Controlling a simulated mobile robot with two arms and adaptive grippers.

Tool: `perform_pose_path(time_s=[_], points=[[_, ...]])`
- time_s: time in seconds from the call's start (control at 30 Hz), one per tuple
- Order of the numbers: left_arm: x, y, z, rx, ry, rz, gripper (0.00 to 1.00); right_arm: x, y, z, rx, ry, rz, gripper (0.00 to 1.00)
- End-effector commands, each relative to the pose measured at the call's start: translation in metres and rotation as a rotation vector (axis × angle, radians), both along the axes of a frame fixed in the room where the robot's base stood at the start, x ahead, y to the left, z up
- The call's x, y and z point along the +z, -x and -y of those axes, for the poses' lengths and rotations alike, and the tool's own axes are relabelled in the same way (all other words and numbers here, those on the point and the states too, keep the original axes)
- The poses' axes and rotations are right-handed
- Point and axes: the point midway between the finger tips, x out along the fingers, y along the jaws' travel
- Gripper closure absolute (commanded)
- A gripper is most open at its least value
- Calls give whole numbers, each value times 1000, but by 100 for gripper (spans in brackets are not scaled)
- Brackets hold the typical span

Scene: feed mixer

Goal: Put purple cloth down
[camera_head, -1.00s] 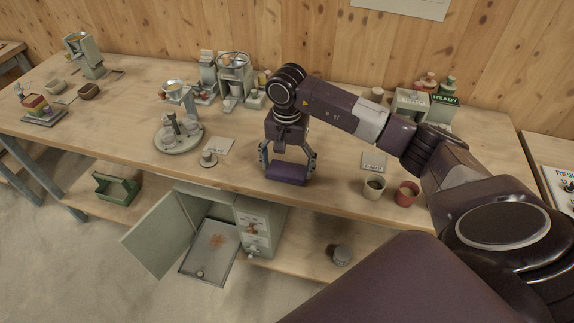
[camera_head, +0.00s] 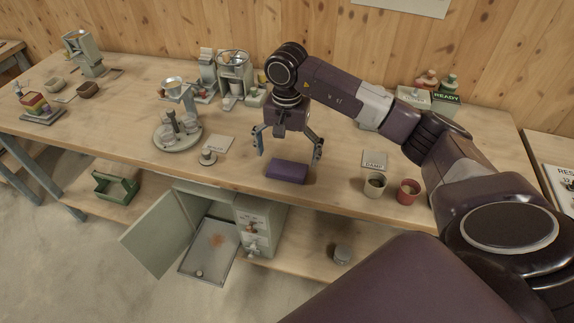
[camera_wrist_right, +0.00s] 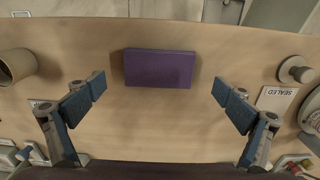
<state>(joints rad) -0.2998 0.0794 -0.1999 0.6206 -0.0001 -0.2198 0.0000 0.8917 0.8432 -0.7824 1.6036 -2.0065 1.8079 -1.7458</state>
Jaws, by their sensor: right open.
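The purple cloth (camera_head: 287,171) is a flat folded block lying on the wooden table near its front edge. In the right wrist view the cloth (camera_wrist_right: 160,69) lies ahead of and between the spread fingers, touching neither. My right gripper (camera_head: 290,149) is open and empty just above and behind the cloth; its blue-padded fingers (camera_wrist_right: 160,92) are wide apart in the right wrist view. My left gripper is not in view.
A white cup (camera_head: 375,186) and a red cup (camera_head: 408,191) stand right of the cloth by a "DAMP" card (camera_head: 375,160). A "SEALED" card (camera_head: 218,144) and a round scale-like stand (camera_head: 178,138) are to the left. Below, a cabinet door (camera_head: 163,233) hangs open.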

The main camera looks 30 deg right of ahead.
Motion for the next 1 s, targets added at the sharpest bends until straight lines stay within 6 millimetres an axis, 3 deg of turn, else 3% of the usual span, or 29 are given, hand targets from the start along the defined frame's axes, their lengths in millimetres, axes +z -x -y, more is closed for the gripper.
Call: perform_pose_path(time_s=[0.2,0.4,1.0], points=[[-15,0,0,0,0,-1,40,48,-2,0,0,0,6,4],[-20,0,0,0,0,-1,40,76,-1,0,0,0,3,4],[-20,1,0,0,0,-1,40,84,0,0,0,0,0,4]])
